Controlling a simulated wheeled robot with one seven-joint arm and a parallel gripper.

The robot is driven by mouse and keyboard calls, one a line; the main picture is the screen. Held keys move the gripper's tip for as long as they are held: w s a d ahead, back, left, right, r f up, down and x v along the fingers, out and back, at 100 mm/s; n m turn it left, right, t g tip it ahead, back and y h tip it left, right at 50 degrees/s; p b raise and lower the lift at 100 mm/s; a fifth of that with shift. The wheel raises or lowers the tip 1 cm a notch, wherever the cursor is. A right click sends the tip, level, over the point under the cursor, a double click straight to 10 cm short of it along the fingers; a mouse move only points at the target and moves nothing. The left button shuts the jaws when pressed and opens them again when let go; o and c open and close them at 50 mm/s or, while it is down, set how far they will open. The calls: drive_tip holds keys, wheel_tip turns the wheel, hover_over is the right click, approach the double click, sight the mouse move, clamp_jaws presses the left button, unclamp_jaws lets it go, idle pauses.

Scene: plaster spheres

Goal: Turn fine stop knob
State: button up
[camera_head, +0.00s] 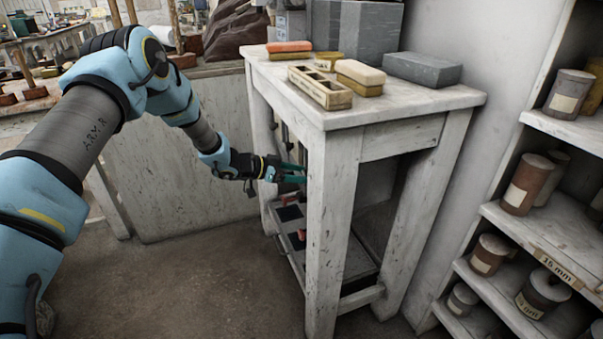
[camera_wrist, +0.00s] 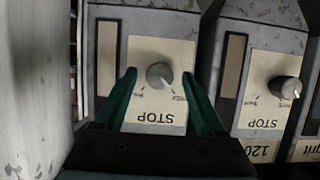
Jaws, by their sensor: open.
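In the wrist view a grey round knob (camera_wrist: 160,75) with a pale pointer sits on a cream plate marked STOP, seen upside down. My gripper (camera_wrist: 159,76) is open, with one teal finger on each side of this knob; I cannot tell if either finger touches it. A second similar knob (camera_wrist: 284,88) is on the neighbouring panel to the right, above a label with 120. I cannot read which knob is the fine one. In the head view my gripper (camera_head: 298,173) reaches under the white table's left side, where the knobs are hidden.
The worn white table (camera_head: 400,108) carries a wooden box (camera_head: 320,88), sponge-like blocks (camera_head: 360,74) and a grey block (camera_head: 422,69). Its front leg (camera_head: 328,235) stands close to my gripper. A shelf with jars (camera_head: 528,185) is at right. The floor (camera_head: 200,280) at left is clear.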

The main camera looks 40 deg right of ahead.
drive_tip(key=shift+s+d+f, duration=0.1)
drive_tip(key=shift+d+f, duration=0.05)
drive_tip(key=shift+d, duration=0.15)
clamp_jaws()
idle(0.5)
